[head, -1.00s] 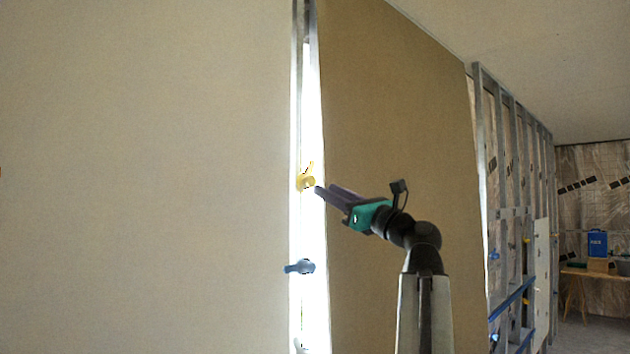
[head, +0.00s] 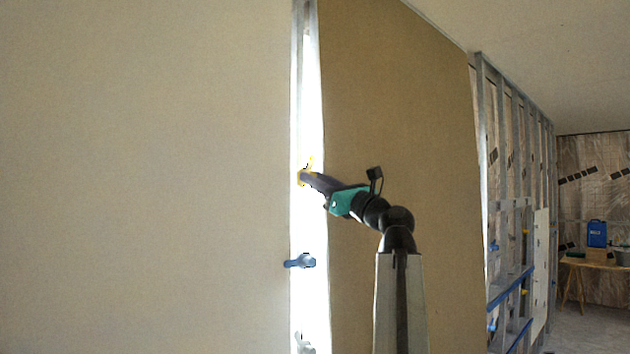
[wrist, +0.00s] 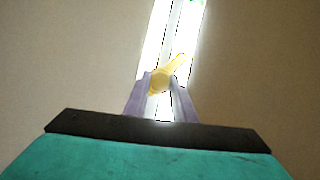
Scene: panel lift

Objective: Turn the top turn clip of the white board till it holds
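The yellow turn clip (head: 305,173) sits on the metal stud in the bright gap between two boards. In the wrist view the yellow clip (wrist: 162,78) has a round hub and a lever tilted up to the right. My gripper (head: 303,176) reaches the clip from the right. In the wrist view its two purple fingers (wrist: 160,80) stand apart, one on each side of the hub; whether they touch it I cannot tell. The large pale board (head: 150,180) fills the left. The lower part of the clip is partly hidden by the fingers in the head view.
A blue clip (head: 300,261) sits lower on the same stud, and a grey one (head: 303,343) shows at the bottom. A brown board (head: 395,110) stands right of the gap, behind my arm. Bare metal framing (head: 510,200) and a table (head: 598,264) are farther right.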

